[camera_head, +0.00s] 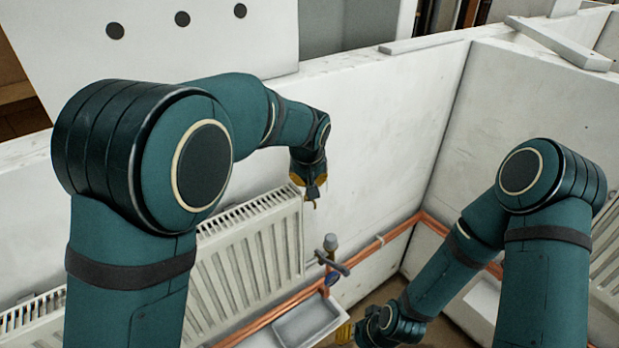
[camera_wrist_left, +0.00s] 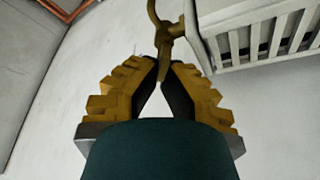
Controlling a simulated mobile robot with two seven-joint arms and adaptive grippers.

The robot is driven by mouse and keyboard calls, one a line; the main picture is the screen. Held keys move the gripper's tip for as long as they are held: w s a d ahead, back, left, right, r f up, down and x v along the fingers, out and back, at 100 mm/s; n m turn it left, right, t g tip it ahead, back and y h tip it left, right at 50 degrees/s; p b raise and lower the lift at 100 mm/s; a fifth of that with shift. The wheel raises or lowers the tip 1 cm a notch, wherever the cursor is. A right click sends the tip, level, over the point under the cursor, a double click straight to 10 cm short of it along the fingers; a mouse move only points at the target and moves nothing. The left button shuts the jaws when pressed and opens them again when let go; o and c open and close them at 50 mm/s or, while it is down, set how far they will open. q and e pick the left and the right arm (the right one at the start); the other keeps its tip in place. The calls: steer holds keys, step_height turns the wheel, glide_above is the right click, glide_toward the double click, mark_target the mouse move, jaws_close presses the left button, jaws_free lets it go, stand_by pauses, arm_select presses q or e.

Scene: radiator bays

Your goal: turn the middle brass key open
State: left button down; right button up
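A brass key (camera_wrist_left: 167,32) with a curved upper end shows in the left wrist view, beside the end of the white radiator (camera_wrist_left: 265,35). Its narrow lower end lies between the fingertips of my left gripper (camera_wrist_left: 164,68), which look closed on it from both sides. In the head view my left gripper (camera_head: 312,188) is at the top right corner of the radiator (camera_head: 255,250), with a small brass bit just below it. Other keys cannot be made out. My right gripper (camera_head: 345,333) is low at the bottom, partly hidden by its own wrist, apart from the radiator.
A grey valve (camera_head: 330,262) with a blue part stands on the copper pipes (camera_head: 270,318) right of the radiator. A grey tray (camera_head: 308,322) lies below. White partition walls (camera_head: 390,125) enclose the bay; a loose board (camera_head: 558,42) rests on top.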

arm_select(q)
steer(key=shift+f, duration=0.1)
stand_by(0.3)
steer(key=c, duration=1.1)
jaws_free()
steer(key=shift+a, duration=0.1)
steer(key=shift+r, duration=0.25)
steer(key=shift+d+v, duration=0.15)
steer(key=shift+v, duration=1.8)
steer(key=shift+d+v, duration=0.1)
steer(key=shift+v, duration=1.85)
steer(key=shift+f, duration=0.1)
